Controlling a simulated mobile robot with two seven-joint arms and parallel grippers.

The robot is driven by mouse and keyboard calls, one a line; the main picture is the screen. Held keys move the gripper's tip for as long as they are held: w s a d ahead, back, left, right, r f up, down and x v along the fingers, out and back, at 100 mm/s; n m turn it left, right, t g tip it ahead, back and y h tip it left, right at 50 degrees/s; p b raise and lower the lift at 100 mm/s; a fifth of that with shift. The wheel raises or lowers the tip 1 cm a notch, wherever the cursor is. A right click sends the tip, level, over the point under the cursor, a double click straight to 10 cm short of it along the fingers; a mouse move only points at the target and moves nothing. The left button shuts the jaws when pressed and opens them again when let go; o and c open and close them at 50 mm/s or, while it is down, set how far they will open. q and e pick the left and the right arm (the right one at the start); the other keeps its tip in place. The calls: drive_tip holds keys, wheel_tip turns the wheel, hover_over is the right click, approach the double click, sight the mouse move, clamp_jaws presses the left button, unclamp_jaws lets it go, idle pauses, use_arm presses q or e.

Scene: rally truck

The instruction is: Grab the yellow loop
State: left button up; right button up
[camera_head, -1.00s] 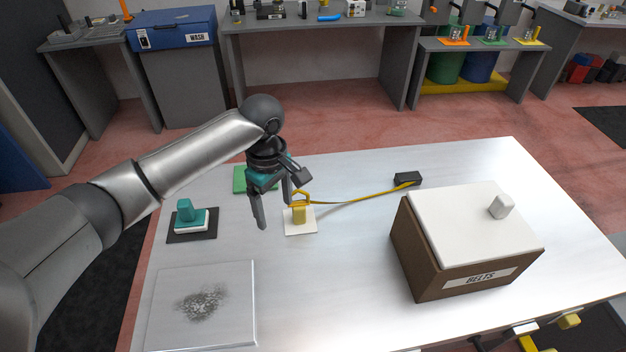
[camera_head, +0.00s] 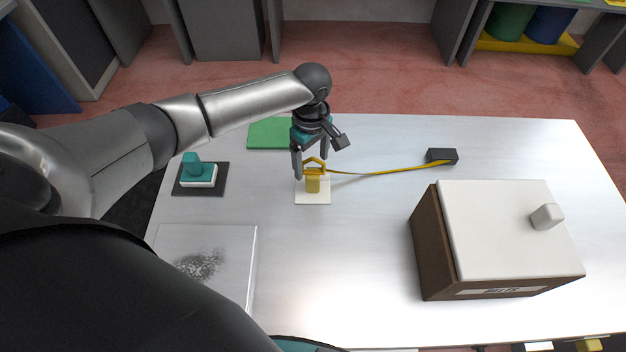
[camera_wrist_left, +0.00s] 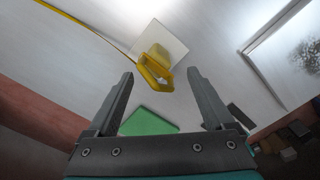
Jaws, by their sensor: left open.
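The yellow loop (camera_head: 314,164) stands on a yellow block on a small white plate (camera_head: 313,198) on the metal table. A yellow strap (camera_head: 385,171) runs from it to a small black block (camera_head: 441,156) at the right. My left gripper (camera_head: 310,174) is open and close to the loop, just behind it. In the left wrist view, the loop (camera_wrist_left: 156,72) lies ahead of the open fingers (camera_wrist_left: 160,84), roughly midway between them, with nothing gripped. My right gripper is not seen.
A brown box with a white lid (camera_head: 515,230) stands at the right. A teal-handled tool (camera_head: 197,172) sits on a dark mat at the left, near a green pad (camera_head: 270,133). A smudged clear panel (camera_head: 207,258) lies at front left. The table's middle front is clear.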

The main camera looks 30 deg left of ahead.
sight(313, 171)
use_arm(q)
drive_tip(key=shift+w+f+b, duration=0.15)
drive_tip(key=shift+f+b, duration=0.15)
drive_tip(key=shift+f, duration=1.2)
drive_tip(key=shift+w+f+b, duration=0.1)
drive_tip(key=shift+f+b, duration=0.15)
drive_tip(key=shift+f, duration=1.25)
clamp_jaws()
